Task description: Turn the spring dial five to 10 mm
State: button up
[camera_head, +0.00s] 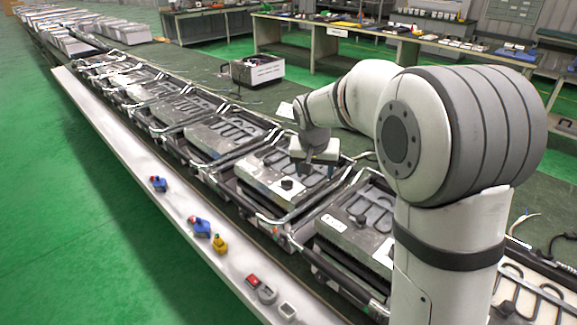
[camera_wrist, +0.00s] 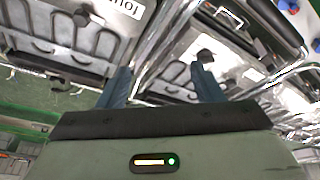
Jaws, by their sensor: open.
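Heating-element units stand in a row, with black dials on several of them. One dial (camera_head: 287,184) is on the unit below and left of my gripper (camera_head: 315,166); another dial (camera_head: 361,221) is on the nearer unit. I cannot tell which is dial five. In the wrist view, my gripper (camera_wrist: 162,82) has its two blue-grey fingers wide apart with nothing held. Another dial (camera_wrist: 82,18) is at the upper left, near a partly visible upside-down label.
Chrome rails (camera_head: 268,222) frame the units and pass close to my gripper. A pale ledge (camera_head: 180,222) in front carries blue (camera_head: 199,227), yellow (camera_head: 220,244) and red (camera_head: 253,280) parts. A black box (camera_head: 257,71) stands behind the row. The green floor at left is clear.

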send_near(287, 180)
jog(key=f, duration=0.1)
jog(key=shift+m+t, duration=0.4)
jog(key=p+x, duration=0.2)
jog(key=x, duration=0.6)
jog(key=shift+s, duration=0.15)
jog(key=shift+c, duration=0.2)
jog(key=c, duration=1)
